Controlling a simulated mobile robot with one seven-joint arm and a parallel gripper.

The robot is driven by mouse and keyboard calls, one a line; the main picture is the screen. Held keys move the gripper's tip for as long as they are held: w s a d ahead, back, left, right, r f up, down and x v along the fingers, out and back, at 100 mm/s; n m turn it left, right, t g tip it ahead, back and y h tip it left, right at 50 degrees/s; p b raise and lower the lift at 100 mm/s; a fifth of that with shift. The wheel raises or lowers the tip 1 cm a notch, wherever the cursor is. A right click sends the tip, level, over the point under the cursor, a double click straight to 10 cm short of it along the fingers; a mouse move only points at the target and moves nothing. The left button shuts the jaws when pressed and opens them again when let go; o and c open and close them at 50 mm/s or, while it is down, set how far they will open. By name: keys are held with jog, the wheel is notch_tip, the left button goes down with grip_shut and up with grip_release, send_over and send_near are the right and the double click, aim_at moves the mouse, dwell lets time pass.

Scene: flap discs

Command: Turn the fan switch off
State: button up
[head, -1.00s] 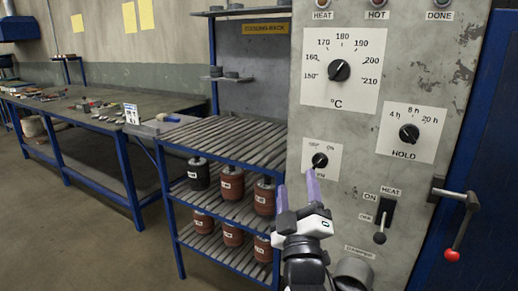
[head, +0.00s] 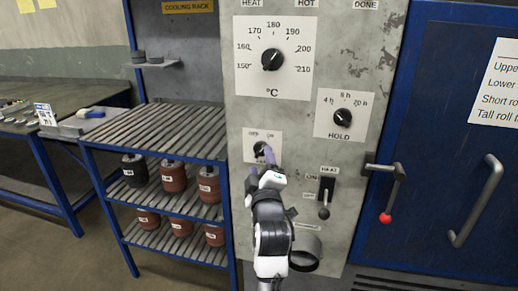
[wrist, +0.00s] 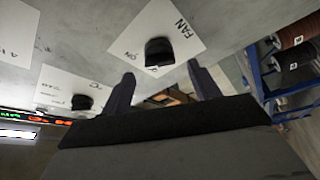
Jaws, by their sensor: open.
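The fan switch is a small black rotary knob (head: 260,149) on a white plate (head: 251,136) on the grey control panel, under the temperature dial. In the wrist view the knob (wrist: 158,52) sits on its plate marked FAN (wrist: 190,33), with ON printed to its left. My gripper (head: 262,163) is open and empty, and its fingers partly cover the plate in the head view. In the wrist view the fingertips (wrist: 161,69) are to either side of the knob, apart from it. I cannot tell which label the knob points to.
The temperature dial (head: 271,60) and hold dial (head: 342,118) are above. A heat lever (head: 324,205) and a red-tipped handle (head: 385,204) are to the right, beside the blue door (head: 445,150). A cooling rack (head: 155,132) holding rolls stands to the left.

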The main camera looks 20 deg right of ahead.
aim_at(259, 154)
jog(key=shift+p+x, duration=0.45)
jog(key=shift+x, duration=1.55)
jog(key=c, duration=1)
jog(key=shift+n+b, duration=0.3)
jog(key=shift+n, duration=0.1)
jog(key=shift+n+g+y+b, duration=0.4)
jog(key=shift+n+b, duration=0.15)
jog(key=shift+n, duration=0.45)
jog(key=n+g+b, duration=0.1)
jog(key=n, duration=0.1)
jog(key=shift+n, duration=0.4)
jog(key=n+g, duration=0.2)
jog(key=n, duration=0.3)
jog(key=shift+r, duration=0.1)
jog(key=shift+n, duration=0.4)
